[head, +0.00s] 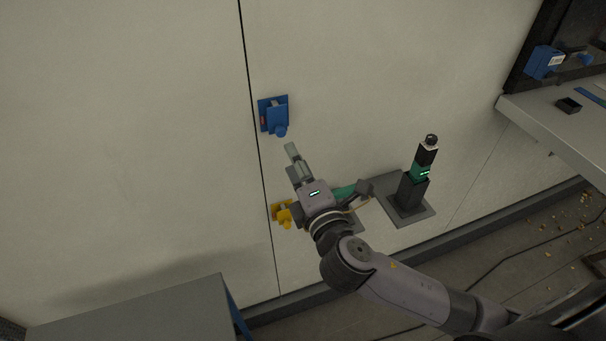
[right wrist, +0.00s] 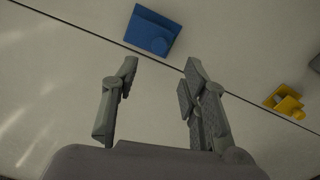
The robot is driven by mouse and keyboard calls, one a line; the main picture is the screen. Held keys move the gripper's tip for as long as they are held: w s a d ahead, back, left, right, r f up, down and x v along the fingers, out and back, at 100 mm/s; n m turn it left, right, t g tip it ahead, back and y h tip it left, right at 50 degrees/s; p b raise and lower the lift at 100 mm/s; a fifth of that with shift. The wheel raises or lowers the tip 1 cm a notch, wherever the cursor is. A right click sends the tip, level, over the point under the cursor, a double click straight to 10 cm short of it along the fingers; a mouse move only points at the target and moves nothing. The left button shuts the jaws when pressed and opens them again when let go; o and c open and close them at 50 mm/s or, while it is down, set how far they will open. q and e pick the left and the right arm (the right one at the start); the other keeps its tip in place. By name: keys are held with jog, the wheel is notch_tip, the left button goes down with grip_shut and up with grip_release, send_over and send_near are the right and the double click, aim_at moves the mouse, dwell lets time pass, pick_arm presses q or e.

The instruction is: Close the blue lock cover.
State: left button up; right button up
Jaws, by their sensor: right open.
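The blue lock cover (head: 277,112) is on the pale wall panel, beside the dark vertical seam, in the head view. A grey part shows at its top, a small red patch at its left edge and a rounded blue knob at its lower end. In the right wrist view the blue lock cover (right wrist: 150,28) is at the top, beyond the fingertips. How far the cover is swung is hard to tell. My right gripper (head: 292,153) is just below it, apart from it. In the right wrist view my right gripper (right wrist: 160,72) is open and empty. My left gripper is not in view.
A yellow lock (head: 284,213) sits lower on the wall, close to my right wrist. A black and green device (head: 411,190) stands on a grey plate to the right. A grey table (head: 135,315) is at lower left, and a shelf (head: 550,125) at right. The wall left of the seam is clear.

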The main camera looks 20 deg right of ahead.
jog(key=s, duration=0.4)
jog(key=shift+s, duration=0.1)
dwell(0.3)
